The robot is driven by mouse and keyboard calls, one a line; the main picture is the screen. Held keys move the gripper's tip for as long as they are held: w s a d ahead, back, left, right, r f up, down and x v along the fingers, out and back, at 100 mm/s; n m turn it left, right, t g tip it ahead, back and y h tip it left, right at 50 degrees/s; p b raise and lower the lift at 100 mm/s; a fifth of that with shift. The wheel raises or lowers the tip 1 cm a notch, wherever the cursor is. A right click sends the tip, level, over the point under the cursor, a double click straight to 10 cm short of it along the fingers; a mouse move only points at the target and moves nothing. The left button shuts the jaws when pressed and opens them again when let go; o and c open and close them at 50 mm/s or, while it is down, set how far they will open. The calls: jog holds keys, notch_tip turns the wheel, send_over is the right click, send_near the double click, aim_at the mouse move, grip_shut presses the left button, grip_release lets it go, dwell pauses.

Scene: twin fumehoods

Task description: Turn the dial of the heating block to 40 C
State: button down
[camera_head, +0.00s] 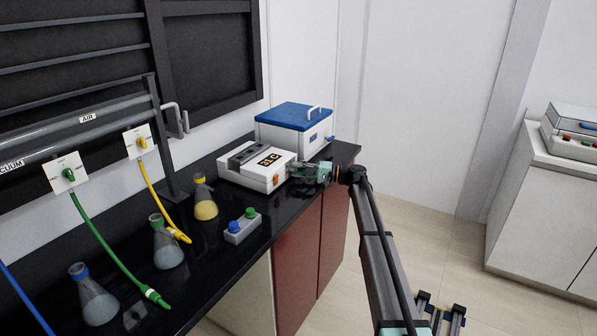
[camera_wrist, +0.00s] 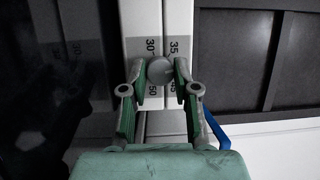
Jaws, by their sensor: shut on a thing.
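The heating block (camera_head: 243,178) is a white box on the black bench, with a dark display on top that seems to read 31 C. An orange-red switch (camera_head: 276,180) is on its front. In the wrist view its round grey dial (camera_wrist: 159,70) sits among printed numbers; 30 and 35 are readable above it, the lower ones only partly. My gripper (camera_wrist: 159,76) has its two green-padded fingers closed on the dial from both sides. In the head view my gripper (camera_head: 297,171) is at the block's front right; the dial is hidden there.
A white box with a blue lid (camera_head: 295,117) stands just behind the block. A small grey unit with blue and green knobs (camera_head: 242,227) and several stoppered flasks, including a yellow one (camera_head: 204,198), are nearer on the bench. Hoses hang at left.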

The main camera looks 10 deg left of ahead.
jog(key=shift+w+m, duration=0.1)
jog(key=shift+m, duration=0.3)
jog(key=c, duration=0.9)
grip_release()
jog(key=shift+o, duration=0.2)
jog(key=shift+r, duration=0.1)
